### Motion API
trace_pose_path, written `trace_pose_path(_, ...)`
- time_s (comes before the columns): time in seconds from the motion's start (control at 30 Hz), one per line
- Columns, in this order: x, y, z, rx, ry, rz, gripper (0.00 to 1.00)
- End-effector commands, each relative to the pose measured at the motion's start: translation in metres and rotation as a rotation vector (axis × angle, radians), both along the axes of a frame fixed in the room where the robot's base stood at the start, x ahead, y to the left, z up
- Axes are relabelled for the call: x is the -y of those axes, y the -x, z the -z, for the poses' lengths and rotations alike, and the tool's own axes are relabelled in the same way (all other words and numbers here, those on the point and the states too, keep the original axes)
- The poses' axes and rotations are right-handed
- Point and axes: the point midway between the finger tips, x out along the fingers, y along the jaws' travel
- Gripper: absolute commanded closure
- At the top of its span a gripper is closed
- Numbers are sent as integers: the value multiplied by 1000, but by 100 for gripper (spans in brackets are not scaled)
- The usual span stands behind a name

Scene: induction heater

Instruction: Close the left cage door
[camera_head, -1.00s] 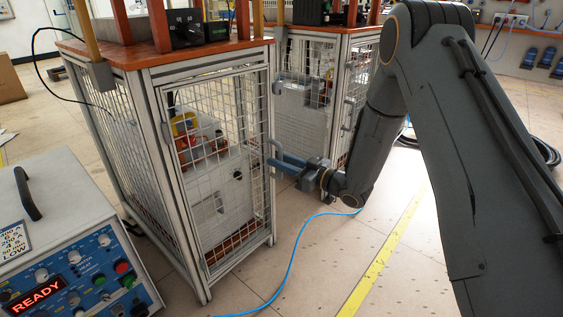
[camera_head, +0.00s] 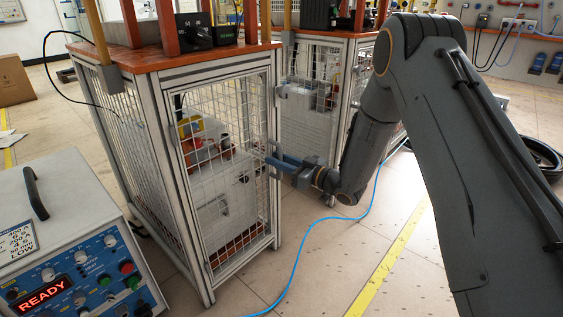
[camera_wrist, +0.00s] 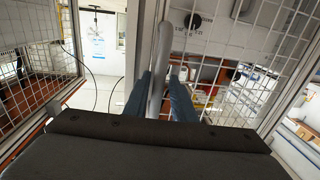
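The left cage (camera_head: 176,190) has an orange top and a wire mesh door (camera_head: 238,205) in a grey metal frame, facing me. In the head view the door lies in or close to its frame; I cannot tell if it is fully shut. The door's grey handle (camera_wrist: 158,60) is a vertical bar, partly hidden by my gripper in the head view. My gripper (camera_wrist: 160,98) has its blue fingers on either side of the handle, with small gaps showing. It looks open around the bar; contact is unclear. It also shows at the door's right edge in the head view (camera_head: 274,163).
A second cage (camera_head: 318,120) stands behind and to the right. A control box (camera_head: 60,225) with a lit READY display is at the lower left. A blue cable (camera_head: 325,218) and a yellow line (camera_head: 390,260) run along the floor, which is otherwise mostly clear.

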Motion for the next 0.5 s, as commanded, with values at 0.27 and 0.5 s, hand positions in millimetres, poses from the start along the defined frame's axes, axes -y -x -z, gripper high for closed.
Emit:
trace_pose_path(0.27,5,-1,0,-1,-1,6,69)
trace_pose_path(0.5,21,9,-1,-3,-1,9,69)
